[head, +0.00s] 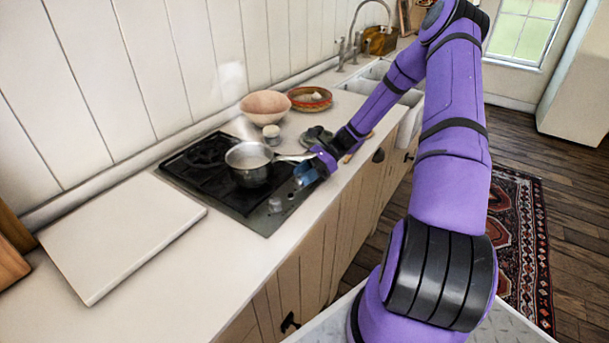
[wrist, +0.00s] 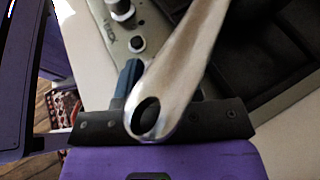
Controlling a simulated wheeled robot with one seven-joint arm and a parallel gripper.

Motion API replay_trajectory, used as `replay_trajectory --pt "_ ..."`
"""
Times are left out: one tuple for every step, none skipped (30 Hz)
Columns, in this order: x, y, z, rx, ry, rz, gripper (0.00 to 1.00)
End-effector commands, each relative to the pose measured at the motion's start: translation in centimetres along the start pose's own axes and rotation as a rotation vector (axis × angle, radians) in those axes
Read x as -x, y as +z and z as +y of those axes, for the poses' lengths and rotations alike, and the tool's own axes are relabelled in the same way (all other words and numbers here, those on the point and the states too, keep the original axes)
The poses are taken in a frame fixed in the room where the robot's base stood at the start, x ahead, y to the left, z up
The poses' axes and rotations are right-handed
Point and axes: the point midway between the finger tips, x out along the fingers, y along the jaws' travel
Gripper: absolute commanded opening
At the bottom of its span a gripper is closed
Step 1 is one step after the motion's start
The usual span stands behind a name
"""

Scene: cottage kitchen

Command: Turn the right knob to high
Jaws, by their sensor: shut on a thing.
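The black cooktop has a grey front control panel (head: 262,218). One knob (head: 275,205) stands clear on it and also shows at the top of the wrist view (wrist: 122,10). My gripper (head: 303,173) is low over the panel's right end, with blue fingers. In the wrist view one blue finger (wrist: 130,76) reaches down to the panel. The other finger is hidden behind the pot handle (wrist: 178,70). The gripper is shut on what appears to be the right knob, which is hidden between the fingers. The knob's setting cannot be seen.
A metal pot (head: 249,165) sits on the cooktop. Its handle reaches over my gripper, very close to or touching it. A pink bowl (head: 266,106), a small jar (head: 271,134) and a patterned bowl (head: 310,98) stand behind. A white board (head: 122,232) lies left.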

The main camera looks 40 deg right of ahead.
Motion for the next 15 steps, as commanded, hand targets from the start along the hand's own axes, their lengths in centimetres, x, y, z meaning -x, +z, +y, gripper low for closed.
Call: replay_trajectory --pt "-0.04 0.0 -0.13 0.01 0.022 0.002 0.1" --pt "-0.04 0.0 -0.11 0.015 0.035 0.002 0.1" --pt "-0.01 -0.03 -0.11 0.02 0.047 0.002 0.1" --pt "-0.01 -0.02 -0.12 0.023 0.057 0.001 0.1" --pt "-0.01 -0.02 -0.14 0.027 0.065 0.001 0.1" --pt "-0.01 -0.02 -0.16 0.032 0.075 0.002 0.1" --pt "-0.01 -0.02 -0.16 0.035 0.081 0.002 0.1" --pt "0.0 -0.01 -0.15 0.037 0.087 0.002 0.1" --pt "0.01 -0.01 -0.14 0.039 0.092 0.001 0.1" --pt "0.01 -0.02 -0.14 0.04 0.095 0.001 0.1" --pt "0.01 -0.02 -0.14 0.041 0.098 0.001 0.1" --pt "0.02 -0.02 -0.14 0.042 0.1 0.001 0.1" --pt "0.01 -0.03 -0.14 0.042 0.101 0.001 0.1" --pt "0.02 -0.03 -0.13 0.043 0.102 0.001 0.1" --pt "0.02 -0.03 -0.13 0.043 0.102 0.001 0.1"
